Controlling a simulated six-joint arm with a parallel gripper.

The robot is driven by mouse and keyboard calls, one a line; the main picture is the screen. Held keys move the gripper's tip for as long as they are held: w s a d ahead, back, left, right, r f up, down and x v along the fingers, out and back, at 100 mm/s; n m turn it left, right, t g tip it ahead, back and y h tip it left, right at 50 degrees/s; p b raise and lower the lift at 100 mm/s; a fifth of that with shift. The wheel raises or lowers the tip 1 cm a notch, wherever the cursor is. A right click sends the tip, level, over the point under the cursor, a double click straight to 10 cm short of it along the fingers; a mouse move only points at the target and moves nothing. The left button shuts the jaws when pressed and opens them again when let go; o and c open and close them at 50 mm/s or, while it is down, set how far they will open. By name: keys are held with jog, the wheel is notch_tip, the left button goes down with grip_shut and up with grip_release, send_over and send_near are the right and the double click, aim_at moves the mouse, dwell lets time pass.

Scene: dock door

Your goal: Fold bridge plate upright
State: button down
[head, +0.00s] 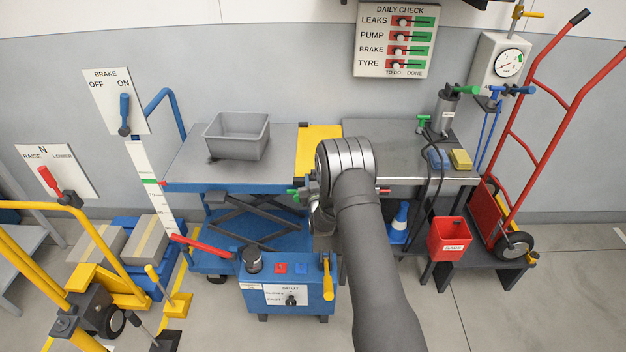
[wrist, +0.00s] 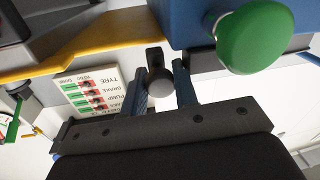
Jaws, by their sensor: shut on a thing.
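The yellow bridge plate (head: 319,145) lies flat between the blue lift table (head: 185,160) and the grey bench (head: 375,140) in the head view. A yellow edge, seemingly the plate's, shows in the wrist view (wrist: 85,62). Whether the knob belongs to the plate I cannot tell. In the head view my arm hides the fingers, the knob and the plate's near part.
A green knob (wrist: 255,40) is close to my fingers. A grey bin (head: 238,135) stands on the lift table. The wall board (head: 396,40) hangs behind.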

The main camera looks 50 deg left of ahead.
jog(key=shift+r, duration=0.1)
jog(key=shift+w+d+r+m, duration=0.1)
jog(key=shift+r+m, duration=0.65)
jog(key=shift+m, duration=0.05)
jog(key=w+d+r+m+t, duration=0.3)
jog(key=w+d+r+m, duration=0.5)
jog(key=m, duration=1)
jog(key=shift+w+d, duration=1.05)
jog(key=shift+w, duration=0.05)
jog(key=shift+r, duration=0.1)
jog(key=c, duration=1.3)
grip_release()
jog(key=shift+o, duration=0.7)
jog(key=shift+h, duration=0.3)
